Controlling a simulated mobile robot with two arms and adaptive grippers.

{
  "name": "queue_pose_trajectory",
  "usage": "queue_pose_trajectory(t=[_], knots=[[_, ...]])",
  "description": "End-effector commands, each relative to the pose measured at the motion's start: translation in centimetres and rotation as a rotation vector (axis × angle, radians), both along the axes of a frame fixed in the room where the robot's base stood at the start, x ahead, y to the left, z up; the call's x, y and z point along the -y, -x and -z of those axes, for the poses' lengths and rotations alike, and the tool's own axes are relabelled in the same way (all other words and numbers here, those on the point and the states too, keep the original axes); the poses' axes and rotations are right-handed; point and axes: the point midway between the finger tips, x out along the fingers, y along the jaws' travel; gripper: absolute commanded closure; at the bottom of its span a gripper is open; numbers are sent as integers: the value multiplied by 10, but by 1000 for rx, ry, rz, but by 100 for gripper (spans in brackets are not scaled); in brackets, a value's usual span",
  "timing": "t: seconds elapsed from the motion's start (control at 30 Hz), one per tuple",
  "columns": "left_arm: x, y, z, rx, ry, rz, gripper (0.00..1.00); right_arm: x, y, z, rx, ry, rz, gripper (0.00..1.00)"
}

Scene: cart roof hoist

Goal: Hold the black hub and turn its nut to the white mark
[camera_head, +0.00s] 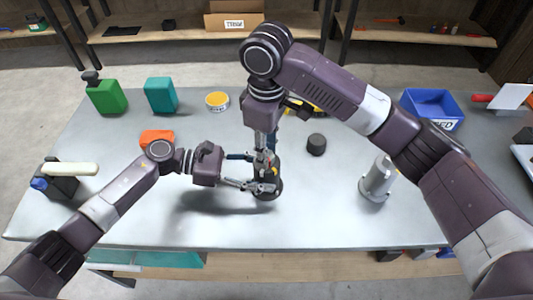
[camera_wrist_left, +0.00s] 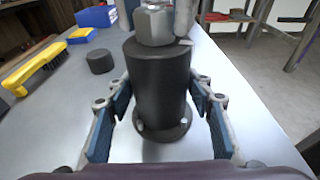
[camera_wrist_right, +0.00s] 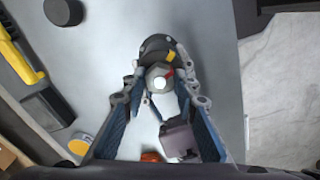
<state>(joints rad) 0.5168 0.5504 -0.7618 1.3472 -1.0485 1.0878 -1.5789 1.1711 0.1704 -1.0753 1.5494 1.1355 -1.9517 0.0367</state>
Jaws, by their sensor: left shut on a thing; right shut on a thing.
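The black hub (camera_wrist_left: 162,80) stands upright on its round flange on the grey table. My left gripper (camera_head: 262,183) is shut on it low down, one finger on each side in the left wrist view. The silver hex nut (camera_wrist_left: 154,25) sits on top of the hub. My right gripper (camera_wrist_right: 161,72) reaches down from above and is shut on the nut, which also shows in the right wrist view (camera_wrist_right: 158,82). A red mark (camera_wrist_right: 168,73) lies on the nut, and a yellow mark (camera_wrist_right: 170,57) beside it. I cannot clearly make out the white mark.
A black puck (camera_head: 316,144) stands right of the hub, and a grey stepped cylinder (camera_head: 378,180) farther right. A yellow-handled brush (camera_wrist_left: 40,65) and a blue bin (camera_head: 432,107) are behind. Green (camera_head: 106,96) and teal (camera_head: 160,95) containers stand at back left. The front table strip is clear.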

Motion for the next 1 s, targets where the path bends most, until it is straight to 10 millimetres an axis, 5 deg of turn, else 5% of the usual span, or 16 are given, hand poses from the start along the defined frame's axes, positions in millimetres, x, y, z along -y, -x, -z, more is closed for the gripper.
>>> queue_pose_trajectory(t=[1.0], knots=[[0, 1, 1, -1, -1, 2, 75, 0, 0, 0, 1, 1, 402, 93]])
